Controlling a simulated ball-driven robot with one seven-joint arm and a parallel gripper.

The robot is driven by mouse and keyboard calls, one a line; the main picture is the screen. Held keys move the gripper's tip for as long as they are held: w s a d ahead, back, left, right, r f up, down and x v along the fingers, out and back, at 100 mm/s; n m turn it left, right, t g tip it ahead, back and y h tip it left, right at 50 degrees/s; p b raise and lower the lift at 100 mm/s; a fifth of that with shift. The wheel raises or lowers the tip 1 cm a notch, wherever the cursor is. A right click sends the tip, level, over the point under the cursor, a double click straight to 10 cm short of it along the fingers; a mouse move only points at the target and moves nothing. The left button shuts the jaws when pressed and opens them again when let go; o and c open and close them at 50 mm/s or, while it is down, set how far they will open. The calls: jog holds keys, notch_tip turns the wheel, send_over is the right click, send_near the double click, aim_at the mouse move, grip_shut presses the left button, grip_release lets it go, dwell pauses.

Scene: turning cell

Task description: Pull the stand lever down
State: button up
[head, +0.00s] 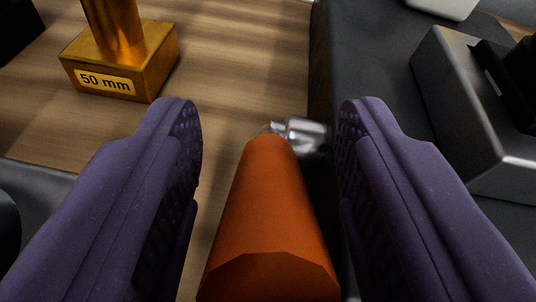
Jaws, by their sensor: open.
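An orange handle (267,215), which looks like the stand lever's grip, runs from the bottom middle of the head view up toward the centre. Its far end meets a small shiny metal fitting (302,133) at the side of a dark grey block. My gripper (269,115) has two purple fingers, spread open on either side of the handle. A gap shows between the handle and each finger near the tips. Whether the fingers touch it lower down, I cannot tell. The near end of the handle reaches the picture's bottom edge.
A brass block marked 50 mm (125,65) stands on the wooden surface (240,60) at the upper left. The dark grey block (370,60) fills the right, with a silver metal part (450,90) on it. Dark objects show at the left edge.

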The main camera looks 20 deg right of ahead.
jog(key=p+v, duration=0.2)
jog(key=v, duration=0.5)
jog(key=shift+s+p, duration=0.35)
jog(key=shift+p, duration=0.05)
jog(key=shift+r, duration=0.1)
